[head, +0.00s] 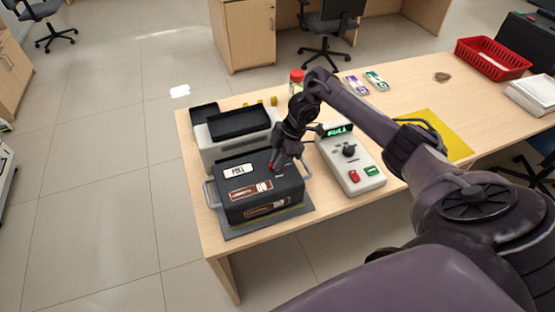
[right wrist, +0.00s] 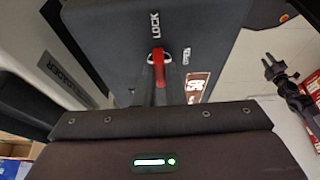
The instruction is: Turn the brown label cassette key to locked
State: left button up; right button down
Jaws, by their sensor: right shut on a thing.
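The dark cassette (head: 262,209) with brown labels (head: 250,190) and a "FULL" tag sits on a grey mat at the counter's left end. Its red key (right wrist: 158,68) stands in the lock on its top; it shows small in the head view (head: 270,167). In the right wrist view, "LOCK" is printed above the key and "OPEN" to its right. The key's red part runs roughly in line with "LOCK"; its exact setting is unclear. My right gripper (head: 273,162) is shut on the key. My left gripper (right wrist: 275,70) shows small at the right wrist view's right; its jaws are unclear.
A grey-white machine (head: 235,135) stands right behind the cassette. A white control box (head: 350,160) with a lit display, black knob and red and green buttons is close on the right. A yellow mat (head: 440,130) and red basket (head: 492,60) lie farther right.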

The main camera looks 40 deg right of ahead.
jog(key=c, duration=1.5)
grip_release()
jog(key=p+v, duration=0.1)
jog(key=v, duration=0.6)
jog(key=shift+r, duration=0.35)
jog(key=shift+d, duration=0.15)
